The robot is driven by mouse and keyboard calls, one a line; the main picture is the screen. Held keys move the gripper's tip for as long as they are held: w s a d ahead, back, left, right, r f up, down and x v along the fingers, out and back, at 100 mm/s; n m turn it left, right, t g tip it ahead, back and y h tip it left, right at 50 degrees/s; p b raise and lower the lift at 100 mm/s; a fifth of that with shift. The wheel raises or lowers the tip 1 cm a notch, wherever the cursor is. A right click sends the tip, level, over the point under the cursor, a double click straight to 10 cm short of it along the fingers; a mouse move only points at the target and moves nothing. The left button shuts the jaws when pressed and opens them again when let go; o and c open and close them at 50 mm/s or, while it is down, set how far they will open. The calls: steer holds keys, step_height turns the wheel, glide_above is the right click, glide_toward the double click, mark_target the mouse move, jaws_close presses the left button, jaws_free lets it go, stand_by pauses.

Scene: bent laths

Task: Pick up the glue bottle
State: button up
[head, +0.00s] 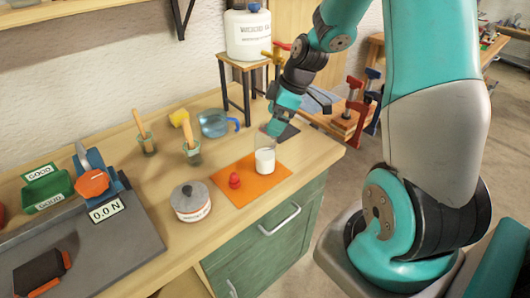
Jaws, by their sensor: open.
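A clear container with white contents (265,161), which looks like the glue bottle, stands upright on an orange mat (257,188) near the bench's right front. A small red cap-like piece (234,181) is on the mat to its left. My gripper (268,137) is open, pointing down at the container's top. Its fingers overlap the upper part in the picture; I cannot tell whether they touch it.
A large white jug (248,36) with a blue cap stands on a small stand behind. A lidded pot (190,201), a blue jug (214,124) and two jars with brushes (192,154) are left. The bench's front edge is close to the mat.

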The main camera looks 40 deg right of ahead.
mark_target(263, 131)
steer(key=shift+w+a+r+p+x, duration=0.15)
steer(key=shift+p+x, duration=0.15)
steer(key=shift+x, duration=0.7)
steer(key=shift+w+a+p+x, duration=0.15)
steer(key=shift+p+x, duration=0.2)
steer(key=shift+x, duration=0.65)
steer(key=shift+w+a+r+p+x, duration=0.1)
steer(key=shift+w+p+x, duration=0.15)
steer(key=shift+x, duration=0.75)
steer(key=c, duration=1.4)
steer(key=shift+d+r, duration=0.1)
steer(key=shift+r, duration=0.05)
